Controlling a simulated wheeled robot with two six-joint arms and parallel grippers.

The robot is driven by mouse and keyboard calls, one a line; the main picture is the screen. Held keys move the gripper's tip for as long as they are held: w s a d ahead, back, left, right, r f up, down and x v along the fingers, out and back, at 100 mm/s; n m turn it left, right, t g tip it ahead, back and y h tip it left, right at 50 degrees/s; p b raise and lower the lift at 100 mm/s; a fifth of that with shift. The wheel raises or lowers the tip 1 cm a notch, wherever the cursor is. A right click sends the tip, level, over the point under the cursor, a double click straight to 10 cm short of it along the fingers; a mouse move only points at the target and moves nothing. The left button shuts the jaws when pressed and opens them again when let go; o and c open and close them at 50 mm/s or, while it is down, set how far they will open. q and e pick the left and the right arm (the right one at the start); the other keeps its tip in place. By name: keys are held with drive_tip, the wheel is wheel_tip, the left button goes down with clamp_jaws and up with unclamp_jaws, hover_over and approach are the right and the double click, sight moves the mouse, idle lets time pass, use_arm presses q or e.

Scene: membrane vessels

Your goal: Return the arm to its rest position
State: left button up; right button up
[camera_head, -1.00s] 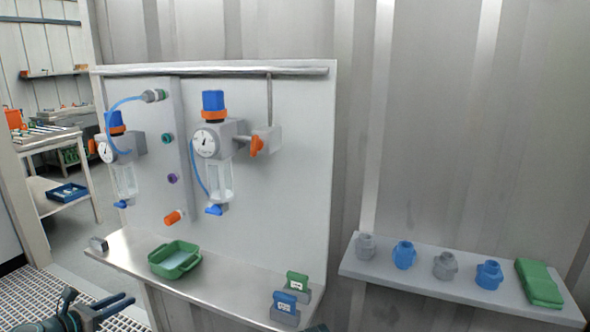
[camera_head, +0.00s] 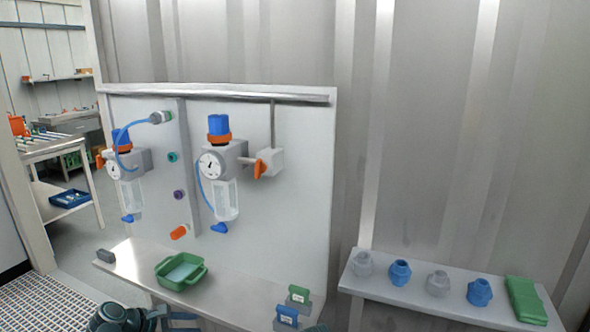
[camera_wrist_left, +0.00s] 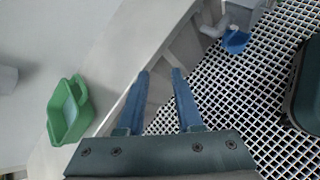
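My left gripper (camera_head: 185,322) shows at the bottom edge of the head view, in front of the steel shelf, with its arm (camera_head: 118,318) partly cut off by the frame. In the left wrist view the two fingers of the left gripper (camera_wrist_left: 160,72) stand apart with nothing between them. The shelf edge and the floor grating show beyond them. No distinct right gripper shows in either view.
The steel shelf (camera_head: 222,291) carries a green tray (camera_head: 197,281) and small green and blue tagged blocks. The tray shows left of the fingers in the left wrist view (camera_wrist_left: 52,117). Gauge units hang on the white panel (camera_head: 290,215). A right shelf (camera_head: 395,292) holds fittings and a green cloth (camera_head: 526,300).

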use_arm(q)
drive_tip(key=s+d+r+m+g+y+p, duration=0.3)
drive_tip(key=s+d+m+p, duration=0.5)
drive_tip(key=d+m, duration=0.3)
drive_tip(key=s+d+r+m+g+y+p, duration=0.4)
drive_tip(key=d+m, duration=0.6)
drive_tip(key=m, duration=0.3)
drive_tip(key=s+r+y+p, duration=0.1)
drive_tip(key=s+r+p, duration=0.1)
drive_tip(key=s+p, duration=0.1)
drive_tip(key=shift+s+d+m+g+y+p, duration=0.3)
drive_tip(key=shift+s+d+m+p, duration=0.1)
drive_tip(key=shift+s, duration=0.2)
